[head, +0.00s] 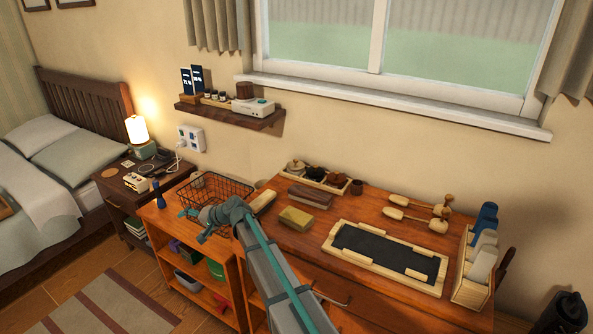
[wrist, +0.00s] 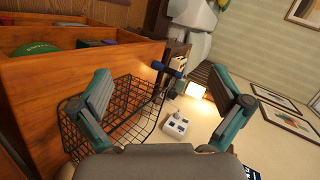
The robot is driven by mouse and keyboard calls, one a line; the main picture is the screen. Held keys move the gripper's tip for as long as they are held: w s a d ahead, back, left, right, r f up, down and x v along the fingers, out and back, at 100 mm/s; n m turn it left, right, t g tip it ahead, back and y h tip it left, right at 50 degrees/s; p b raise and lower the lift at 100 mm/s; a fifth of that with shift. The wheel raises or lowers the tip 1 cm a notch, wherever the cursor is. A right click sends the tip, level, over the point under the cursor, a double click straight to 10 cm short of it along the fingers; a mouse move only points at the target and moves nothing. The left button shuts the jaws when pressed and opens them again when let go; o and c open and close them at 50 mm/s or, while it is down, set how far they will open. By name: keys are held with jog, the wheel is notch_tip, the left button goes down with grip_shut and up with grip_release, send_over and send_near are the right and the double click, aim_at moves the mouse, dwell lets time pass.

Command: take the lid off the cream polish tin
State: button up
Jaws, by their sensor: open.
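A wooden tray (head: 335,188) at the back of the dresser top holds several small round tins with knobbed lids. The leftmost one, a pale tin (head: 295,167), looks like the cream polish tin; the others are dark. Its lid appears to be on, but it is small in the picture. My gripper (head: 192,225) is open and empty, left of the dresser top near the wire basket, well apart from the tins. Its two teal fingers are spread wide in the wrist view (wrist: 163,80). The tins do not show in the wrist view.
The wire basket (head: 217,187) stands close by my gripper. Brushes (head: 310,196) and a yellowish block (head: 296,218) lie in front of the tin tray. A framed dark mat (head: 385,252), wooden tools and a bottle rack (head: 472,290) fill the right side. A wall shelf (head: 235,116) hangs above.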

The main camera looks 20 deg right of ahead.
jog(key=w+d+r+n, duration=0.1)
jog(key=w+d+r, duration=0.2)
jog(key=w+r, duration=0.25)
jog(key=n+g+h+p, duration=0.2)
jog(key=n+h+p, duration=0.2)
jog(key=n+h, duration=0.45)
send_near(296, 160)
jog(key=shift+n+y, duration=0.65)
jog(key=shift+y, duration=0.2)
jog(key=p+x, duration=0.1)
jog(key=x, duration=0.2)
jog(key=d+p+x, duration=0.1)
jog(key=x, duration=0.2)
jog(key=p+x, duration=0.2)
jog(key=x, duration=0.2)
jog(key=shift+w+d+f, duration=0.15)
jog(key=shift+w+d, duration=0.1)
jog(key=shift+w, duration=0.05)
jog(key=shift+s, duration=0.1)
jog(key=c, duration=1.6)
jog(key=shift+s+f, duration=0.1)
jog(key=shift+c, duration=1.4)
